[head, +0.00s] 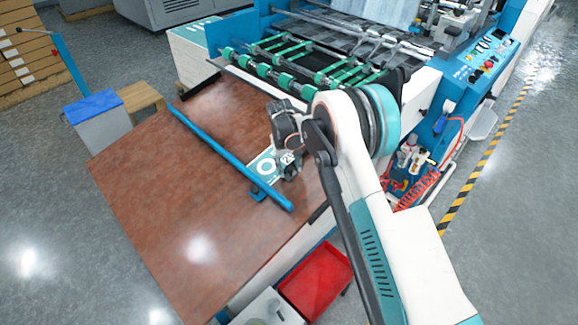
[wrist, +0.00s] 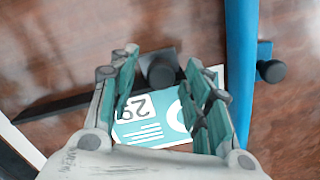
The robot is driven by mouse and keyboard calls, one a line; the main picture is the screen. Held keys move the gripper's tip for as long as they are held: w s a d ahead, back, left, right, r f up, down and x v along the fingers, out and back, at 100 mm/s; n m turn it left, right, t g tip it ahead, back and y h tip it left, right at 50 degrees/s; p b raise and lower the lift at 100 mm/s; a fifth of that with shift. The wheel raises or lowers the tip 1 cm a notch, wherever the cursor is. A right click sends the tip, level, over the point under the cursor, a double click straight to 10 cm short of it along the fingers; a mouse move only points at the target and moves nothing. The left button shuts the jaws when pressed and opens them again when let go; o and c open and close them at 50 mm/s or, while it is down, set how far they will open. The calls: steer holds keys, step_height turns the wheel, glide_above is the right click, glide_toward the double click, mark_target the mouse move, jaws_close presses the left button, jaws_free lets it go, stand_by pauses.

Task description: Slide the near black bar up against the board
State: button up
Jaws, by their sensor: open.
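A black bar (wrist: 55,104) with a round black knob (wrist: 162,72) lies slantwise on the brown table in the wrist view. The flat printed board (wrist: 150,128), white and teal with "29" on it, lies beside the bar, partly behind my fingers. Whether the two touch is unclear. The board also shows in the head view (head: 264,165). My gripper (wrist: 160,66) is open, its fingers spread on either side of the knob. I cannot tell whether they touch it. In the head view my gripper (head: 288,166) hangs over the board's right end and I cannot make out the black bar.
A long blue bar (head: 225,153) crosses the brown table (head: 150,210), on the board's other side; it has a dark knob (wrist: 271,71) in the wrist view. The machine with green rollers (head: 290,75) stands behind. A red bin (head: 316,280) is below. The table's left part is clear.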

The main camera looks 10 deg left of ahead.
step_height(320, 180, up, 12)
steer(key=a, duration=0.1)
steer(key=shift+s+a, duration=0.15)
steer(key=shift+s, duration=0.15)
steer(key=shift+f, duration=0.15)
